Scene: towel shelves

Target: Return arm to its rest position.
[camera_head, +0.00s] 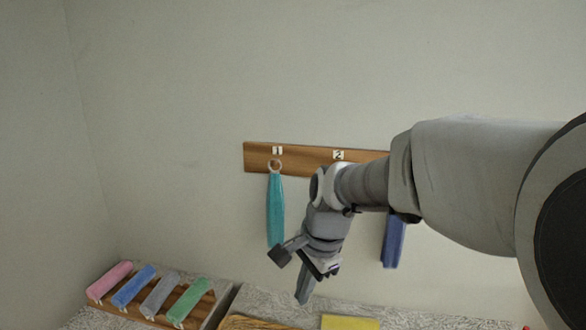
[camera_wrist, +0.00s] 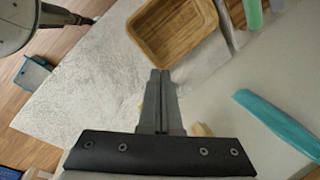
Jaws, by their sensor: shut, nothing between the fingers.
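My arm reaches in from the right in the head view. My gripper (camera_head: 304,294) points down in front of the wall, above the counter, to the right of and below the hanging teal towel. In the wrist view my gripper (camera_wrist: 160,74) has its two fingers together with nothing between them. The teal towel (camera_head: 275,212) hangs from a ring on the wooden wall board (camera_head: 256,160) under label 1; it also shows in the wrist view (camera_wrist: 278,122). A blue towel (camera_head: 393,241) hangs farther right, its top hidden by my arm.
A wooden rack (camera_head: 187,304) at the lower left bears rolled pink, blue, grey and green towels. A wooden basket (camera_wrist: 165,40) sits on the pale counter (camera_wrist: 105,75) near my fingers. A yellow cloth (camera_head: 350,322) lies at the head view's lower edge. The upper wall is clear.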

